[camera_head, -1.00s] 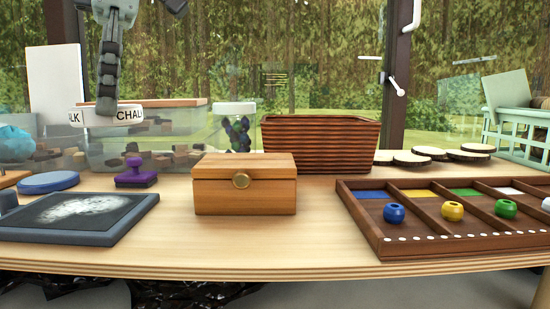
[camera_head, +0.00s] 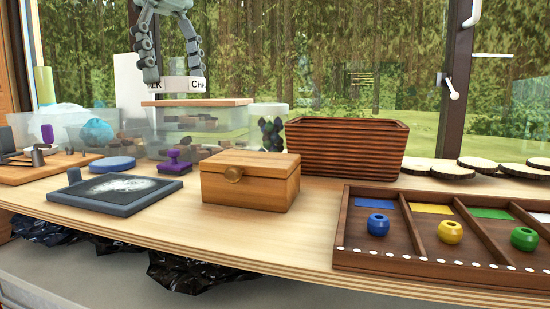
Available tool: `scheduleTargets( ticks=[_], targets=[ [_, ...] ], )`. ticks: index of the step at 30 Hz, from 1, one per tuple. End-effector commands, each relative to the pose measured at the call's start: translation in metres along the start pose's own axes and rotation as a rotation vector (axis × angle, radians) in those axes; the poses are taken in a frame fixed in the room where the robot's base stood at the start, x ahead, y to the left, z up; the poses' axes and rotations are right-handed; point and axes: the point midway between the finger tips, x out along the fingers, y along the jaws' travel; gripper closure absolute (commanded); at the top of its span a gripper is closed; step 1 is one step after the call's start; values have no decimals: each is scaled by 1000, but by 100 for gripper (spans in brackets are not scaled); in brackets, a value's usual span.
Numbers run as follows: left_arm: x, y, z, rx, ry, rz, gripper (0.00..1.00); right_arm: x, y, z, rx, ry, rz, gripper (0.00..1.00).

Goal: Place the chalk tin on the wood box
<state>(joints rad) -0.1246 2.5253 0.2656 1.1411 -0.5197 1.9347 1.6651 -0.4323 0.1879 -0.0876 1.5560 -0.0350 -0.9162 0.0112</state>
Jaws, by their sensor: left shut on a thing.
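The chalk tin (camera_head: 174,85) is a low white tin with black lettering, in the upper left of the head view. My left gripper (camera_head: 174,80) comes down from above with a finger on either side of the tin and is shut on it, holding it up in front of the window. The wood box (camera_head: 243,186), light brown with a round brass knob, stands closed on the table, lower and to the right of the tin. Its lid is bare. My right gripper is not in view.
A clear bin (camera_head: 222,126) with a wooden lid stands behind the box. A purple stamp (camera_head: 174,163) and a slate (camera_head: 112,195) lie left. A ribbed brown planter (camera_head: 345,146) is behind right, and a sorting tray (camera_head: 395,255) with coloured beads is front right.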

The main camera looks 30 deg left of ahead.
Motion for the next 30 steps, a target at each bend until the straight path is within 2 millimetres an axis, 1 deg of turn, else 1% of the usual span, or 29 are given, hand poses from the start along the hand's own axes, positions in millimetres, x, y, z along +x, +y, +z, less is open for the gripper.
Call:
scheduleTargets(
  ticks=[3,7,11,15,18,21,26,28,30],
  targets=[
    [-3,1,4,-104,0,-18,65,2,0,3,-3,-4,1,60],
    [3,-4,-1,-147,-2,-21,65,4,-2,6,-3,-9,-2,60],
    [22,-18,-20,-149,-2,-18,65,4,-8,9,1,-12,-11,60],
    [45,-36,-44,-147,-2,-18,65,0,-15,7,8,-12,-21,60],
    [60,-48,-59,-147,-2,-19,65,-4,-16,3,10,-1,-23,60],
    [71,-57,-71,-148,-2,-20,65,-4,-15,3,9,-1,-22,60],
    [80,-64,-80,-148,0,-22,65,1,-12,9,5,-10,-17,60],
    [87,-64,-80,-148,-1,-21,65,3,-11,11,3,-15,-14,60],
    [98,-64,-78,-148,-1,-21,65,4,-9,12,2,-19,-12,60]
  ],
)
